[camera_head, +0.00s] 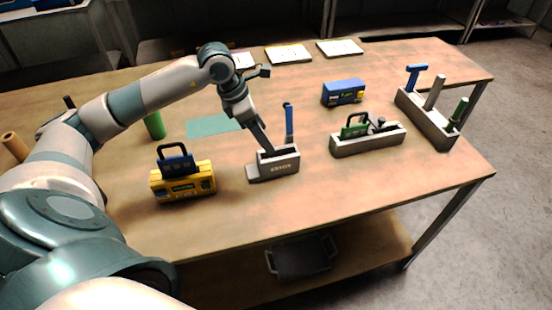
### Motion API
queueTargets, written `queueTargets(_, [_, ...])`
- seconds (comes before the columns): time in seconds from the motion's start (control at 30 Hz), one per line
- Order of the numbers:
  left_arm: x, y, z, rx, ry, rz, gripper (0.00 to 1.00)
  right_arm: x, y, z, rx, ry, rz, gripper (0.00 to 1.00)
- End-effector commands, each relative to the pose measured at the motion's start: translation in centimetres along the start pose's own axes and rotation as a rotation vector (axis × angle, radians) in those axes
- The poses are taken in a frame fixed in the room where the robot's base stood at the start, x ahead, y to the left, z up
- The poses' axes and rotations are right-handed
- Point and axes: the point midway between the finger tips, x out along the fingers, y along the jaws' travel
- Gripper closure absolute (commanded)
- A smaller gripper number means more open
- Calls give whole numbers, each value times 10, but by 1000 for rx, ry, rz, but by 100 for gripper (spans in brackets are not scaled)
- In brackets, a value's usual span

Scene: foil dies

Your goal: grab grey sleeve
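A grey cylinder (434,93), which looks like the grey sleeve, stands tilted in a long grey holder (425,118) at the right of the table. A blue T-shaped piece (415,75) and a green cylinder (459,110) stand on either side of it. My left gripper (265,143) points down at a small grey labelled box (278,168) near the table's middle, far left of the grey cylinder. Its fingertips are too small and dark to tell whether they are open or hold anything. My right gripper is not in view.
A blue upright tool (289,123) stands at the grey box. A yellow case (183,182), a green cylinder (154,125), a blue box (343,92) and a grey tray with a green-handled item (367,140) share the table. The front right tabletop is clear.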

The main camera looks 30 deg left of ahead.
Motion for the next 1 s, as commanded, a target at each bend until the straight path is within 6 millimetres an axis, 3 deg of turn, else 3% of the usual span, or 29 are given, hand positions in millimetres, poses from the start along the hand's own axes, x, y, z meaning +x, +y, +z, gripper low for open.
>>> queueTargets(0.2, [36, -1, 1, -1, 2, -3, 34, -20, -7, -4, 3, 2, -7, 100])
queueTargets(0.4, [58, 0, 0, -1, 1, -1, 34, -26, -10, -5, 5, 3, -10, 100])
queueTargets(0.8, [62, 0, 0, 0, 0, 0, 34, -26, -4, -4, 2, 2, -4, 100])
queueTargets(1.0, [69, 1, -1, -3, 1, -2, 34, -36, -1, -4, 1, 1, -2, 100])
